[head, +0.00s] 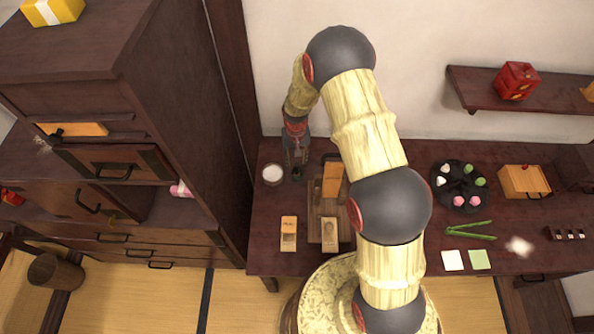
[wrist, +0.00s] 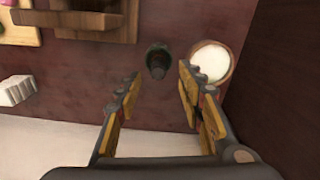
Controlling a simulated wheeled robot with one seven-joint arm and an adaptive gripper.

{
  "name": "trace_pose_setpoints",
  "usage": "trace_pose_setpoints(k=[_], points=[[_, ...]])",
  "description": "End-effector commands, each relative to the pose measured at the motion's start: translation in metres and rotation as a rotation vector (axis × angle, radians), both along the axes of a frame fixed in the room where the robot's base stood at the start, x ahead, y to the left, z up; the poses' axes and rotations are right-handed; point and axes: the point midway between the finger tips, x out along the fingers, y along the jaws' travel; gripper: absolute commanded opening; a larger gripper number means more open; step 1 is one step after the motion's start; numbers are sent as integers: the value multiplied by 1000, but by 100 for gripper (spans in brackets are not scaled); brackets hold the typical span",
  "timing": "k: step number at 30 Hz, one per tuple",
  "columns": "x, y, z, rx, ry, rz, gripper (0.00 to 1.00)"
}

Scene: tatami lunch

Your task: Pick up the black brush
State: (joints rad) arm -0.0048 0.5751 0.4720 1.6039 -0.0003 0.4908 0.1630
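A small dark upright object (wrist: 157,60), which looks like the black brush, stands on the dark table. In the wrist view it shows just beyond and between the fingertips of my gripper (wrist: 160,78). The fingers are spread apart, and I see no finger touching it. In the head view my gripper (head: 296,158) points down over the left back part of the table. The dark object (head: 297,175) shows there just below the fingers, small and hard to make out.
A round container of white stuff (head: 272,174) stands close left of the dark object; it also shows in the wrist view (wrist: 210,63). A wooden board (head: 315,225) with wooden pieces lies to the right. A tall dark cabinet (head: 185,110) stands left, and the wall is close behind.

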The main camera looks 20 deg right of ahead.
Motion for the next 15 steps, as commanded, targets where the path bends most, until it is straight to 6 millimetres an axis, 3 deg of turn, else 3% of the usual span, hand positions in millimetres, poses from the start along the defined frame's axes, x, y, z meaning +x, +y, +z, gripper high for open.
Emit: trace_pose_setpoints(k=[9, 15], points=[[-1, -3, -41, 0, 1, 0, 38], [-1, -3, -47, 0, -1, 0, 38]])
